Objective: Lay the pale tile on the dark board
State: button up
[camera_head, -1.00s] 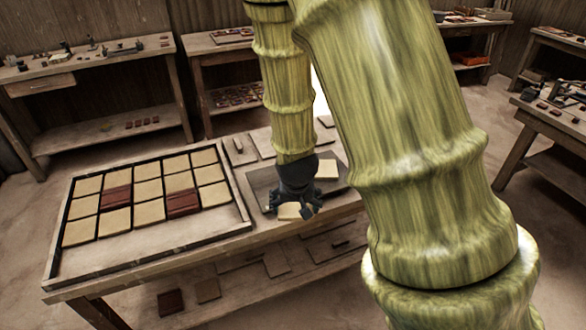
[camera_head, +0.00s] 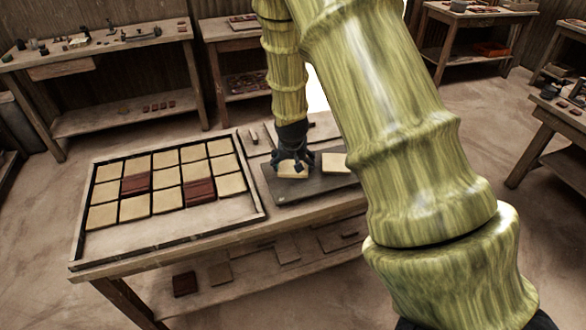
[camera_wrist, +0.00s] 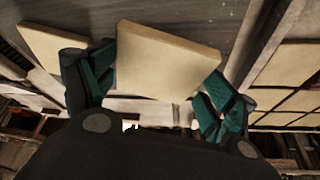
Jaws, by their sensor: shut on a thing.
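My gripper (camera_head: 292,161) is shut on a pale tile (camera_head: 293,170), with a finger on either side of it in the wrist view (camera_wrist: 165,60). The held tile is over the left part of the dark board (camera_head: 300,193). Whether it touches the board I cannot tell. A second pale tile (camera_head: 335,163) lies on the board to the right, with a gap between the two. It also shows at the left of the wrist view (camera_wrist: 50,52).
A framed wooden tray (camera_head: 150,237) left of the board holds rows of pale tiles with two dark red ones (camera_head: 199,190). Its front strip is bare. Boards lie behind the dark board. My arm hides the bench's right end. Other benches stand behind.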

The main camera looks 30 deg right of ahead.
aim_at(293, 171)
jog(key=shift+w+f+p, duration=0.1)
jog(key=shift+f+p, duration=0.6)
jog(key=shift+f, duration=1.05)
jog(key=shift+f, duration=0.1)
jog(key=o, duration=1.4)
jog(key=shift+b+v, duration=1.2)
jog(key=shift+v, duration=4.95)
jog(key=shift+f, duration=0.1)
